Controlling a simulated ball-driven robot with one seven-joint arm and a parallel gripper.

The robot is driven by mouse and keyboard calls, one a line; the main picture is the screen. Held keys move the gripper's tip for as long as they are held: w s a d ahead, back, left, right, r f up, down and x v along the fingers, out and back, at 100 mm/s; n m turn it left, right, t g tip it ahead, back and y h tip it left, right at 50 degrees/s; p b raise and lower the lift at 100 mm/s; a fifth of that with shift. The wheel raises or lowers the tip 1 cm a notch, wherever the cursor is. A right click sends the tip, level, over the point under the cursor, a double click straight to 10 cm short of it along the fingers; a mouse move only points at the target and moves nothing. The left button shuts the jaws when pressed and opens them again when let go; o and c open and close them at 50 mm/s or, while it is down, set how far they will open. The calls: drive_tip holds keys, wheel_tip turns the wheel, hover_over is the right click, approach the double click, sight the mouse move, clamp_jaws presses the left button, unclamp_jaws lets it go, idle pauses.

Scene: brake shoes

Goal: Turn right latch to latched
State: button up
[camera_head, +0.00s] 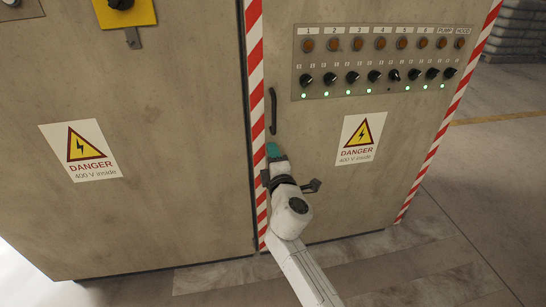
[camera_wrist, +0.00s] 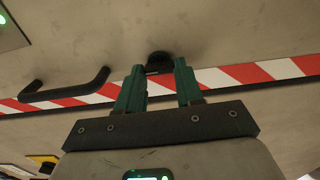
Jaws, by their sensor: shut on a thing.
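The right latch (camera_wrist: 160,58) is a small dark knob on the cabinet face, beside the red-and-white striped edge. In the wrist view my gripper (camera_wrist: 160,72) has its two green fingers on either side of it, shut on it. The latch's turn angle is hard to tell, as the fingers cover its sides. In the head view my gripper (camera_head: 273,151) is against the right cabinet door (camera_head: 330,205), just below the black door handle (camera_head: 272,110), and hides the latch. The handle also shows in the wrist view (camera_wrist: 65,92).
A control panel (camera_head: 385,62) with knobs and lamps is on the right door, above a danger sign (camera_head: 358,138). The left door (camera_head: 150,220) has another danger sign (camera_head: 80,150) and a yellow plate (camera_head: 124,12). Floor (camera_head: 460,225) is clear at right.

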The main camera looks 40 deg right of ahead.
drive_tip(key=o, duration=1)
drive_tip(key=shift+o, duration=0.2)
drive_tip(key=v, duration=1)
drive_tip(key=shift+s+a, duration=0.3)
drive_tip(key=shift+a, duration=0.05)
drive_tip(key=s+d+f+m+g+y, duration=0.1)
drive_tip(key=s+d+f+m+g, duration=0.1)
drive_tip(key=s+f+m+g, duration=0.65)
drive_tip(key=s+a+f+m+g+y, duration=0.2)
drive_tip(key=s+a+f+g+y, duration=0.25)
drive_tip(key=s, duration=0.45)
drive_tip(key=s+a+f+m+g+y, duration=0.1)
drive_tip(key=s+a+f+y, duration=0.35)
drive_tip(key=s+a, duration=0.35)
wheel_tip(320, 180, up, 26)
drive_tip(key=p, duration=2.7)
drive_tip(key=shift+s+a, duration=0.2)
drive_tip(key=shift+s, duration=0.05)
